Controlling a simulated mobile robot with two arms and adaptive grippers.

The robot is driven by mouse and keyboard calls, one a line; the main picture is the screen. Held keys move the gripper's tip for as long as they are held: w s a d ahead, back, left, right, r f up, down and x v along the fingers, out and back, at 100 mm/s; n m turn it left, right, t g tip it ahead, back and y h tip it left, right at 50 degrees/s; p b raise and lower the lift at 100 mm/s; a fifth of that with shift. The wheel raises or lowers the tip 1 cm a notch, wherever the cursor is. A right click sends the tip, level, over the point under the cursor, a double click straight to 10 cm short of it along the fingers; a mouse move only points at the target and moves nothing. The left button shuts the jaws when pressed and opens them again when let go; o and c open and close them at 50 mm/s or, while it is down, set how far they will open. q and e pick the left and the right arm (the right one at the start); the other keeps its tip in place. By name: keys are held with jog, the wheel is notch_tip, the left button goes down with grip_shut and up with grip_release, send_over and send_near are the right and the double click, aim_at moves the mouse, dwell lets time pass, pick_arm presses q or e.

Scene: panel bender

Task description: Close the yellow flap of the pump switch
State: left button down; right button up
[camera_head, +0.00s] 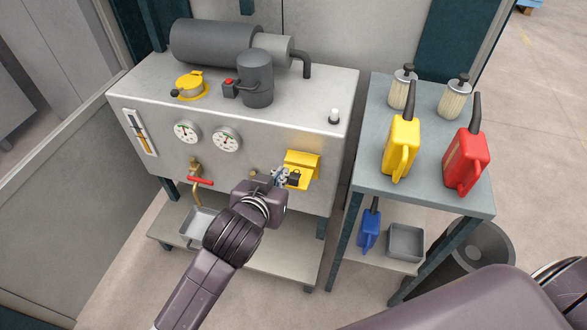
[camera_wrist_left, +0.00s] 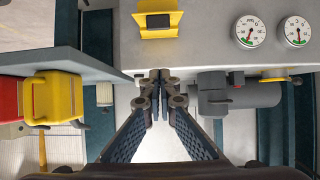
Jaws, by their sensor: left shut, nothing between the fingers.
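The pump switch is a yellow box on the front panel of the grey machine, with a black switch part (camera_head: 293,179) showing low in it. Its yellow flap (camera_head: 302,159) sticks out above the black part, so it looks raised. In the left wrist view, which is upside down, the yellow flap (camera_wrist_left: 161,33) is a lip beside the black part (camera_wrist_left: 158,20). My left gripper (camera_head: 281,177) is shut and empty, just in front of the switch's left side; its fingertips also show in the left wrist view (camera_wrist_left: 158,78). Contact cannot be told. My right gripper is out of view.
Two gauges (camera_head: 207,137) and a red-handled valve (camera_head: 200,181) are left of the switch. A side table (camera_head: 365,178) with yellow (camera_head: 402,146) and red (camera_head: 467,159) cans stands to the right, beyond a narrow gap.

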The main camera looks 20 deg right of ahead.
pick_arm(q)
send_over(290, 185)
jog(key=f, duration=0.4)
jog(key=shift+w+d+f+p, duration=0.15)
jog(key=shift+w+d+p, duration=0.1)
jog(key=shift+p, duration=0.15)
jog(key=f, duration=0.2)
jog(key=shift+s+a+f, duration=0.25)
jog(key=shift+f, duration=0.05)
jog(key=shift+s+a+f+p, duration=0.1)
jog(key=shift+s+f+p, duration=0.2)
jog(key=shift+f, duration=0.4)
jog(key=shift+w, duration=0.1)
jog(key=shift+f, duration=0.15)
